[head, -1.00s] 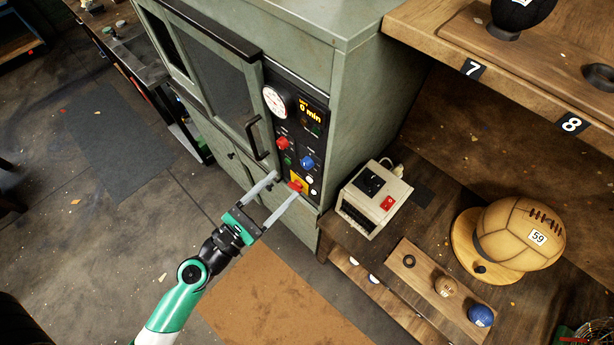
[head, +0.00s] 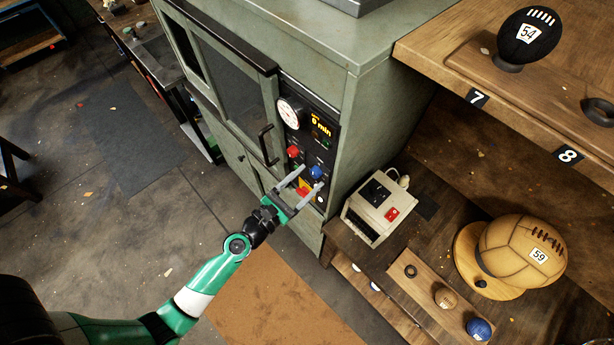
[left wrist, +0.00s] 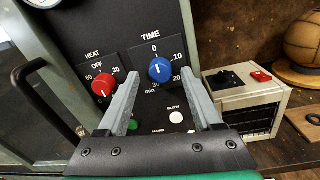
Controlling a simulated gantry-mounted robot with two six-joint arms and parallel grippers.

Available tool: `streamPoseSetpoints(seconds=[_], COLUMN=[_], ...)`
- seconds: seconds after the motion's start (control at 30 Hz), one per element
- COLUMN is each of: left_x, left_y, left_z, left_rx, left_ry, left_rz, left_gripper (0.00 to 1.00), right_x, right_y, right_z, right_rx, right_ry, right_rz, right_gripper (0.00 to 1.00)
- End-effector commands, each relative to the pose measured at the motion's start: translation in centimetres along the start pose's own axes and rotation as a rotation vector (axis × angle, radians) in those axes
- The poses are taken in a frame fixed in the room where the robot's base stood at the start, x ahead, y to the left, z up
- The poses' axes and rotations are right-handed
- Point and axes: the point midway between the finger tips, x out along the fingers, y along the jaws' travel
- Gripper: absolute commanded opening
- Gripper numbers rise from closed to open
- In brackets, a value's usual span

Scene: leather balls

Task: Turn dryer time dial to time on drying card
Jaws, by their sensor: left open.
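The blue TIME dial (head: 316,172) sits on the black control panel of the green dryer (head: 352,95). In the left wrist view the blue dial (left wrist: 160,69) lies between and beyond the fingertips, with its white mark near 0. My left gripper (head: 308,177) is open and empty in front of the panel; its fingers also frame the dial in the left wrist view (left wrist: 165,88), apart from it. The display (head: 321,127) reads 0 min. The red HEAT dial (left wrist: 104,83) is left of the blue one. I cannot make out a drying card. My right gripper is out of view.
A dryer door handle (head: 268,145) stands out left of the panel. A beige box with a red switch (head: 376,208) stands right of the dryer. A brown ball marked 59 (head: 522,250) and a shelf with a black ball (head: 527,38) are further right.

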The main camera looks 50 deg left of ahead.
Motion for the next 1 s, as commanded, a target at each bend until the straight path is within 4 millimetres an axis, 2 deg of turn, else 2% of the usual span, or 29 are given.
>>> streamPoseSetpoints(seconds=[0.3,0.67,1.0], left_x=[0.44,0.42,0.41], left_y=[-0.02,-0.01,-0.01], left_z=[-0.02,-0.01,-0.04], left_rx=[0.000,0.000,0.015], left_ry=[0.000,0.000,-0.001], left_rz=[0.000,0.000,0.000], left_gripper=[0.65,0.01,0.00], right_x=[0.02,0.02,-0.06], right_y=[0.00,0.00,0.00], right_z=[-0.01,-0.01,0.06], right_rx=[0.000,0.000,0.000], right_ry=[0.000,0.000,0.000], right_rz=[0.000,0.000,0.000], right_gripper=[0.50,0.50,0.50])
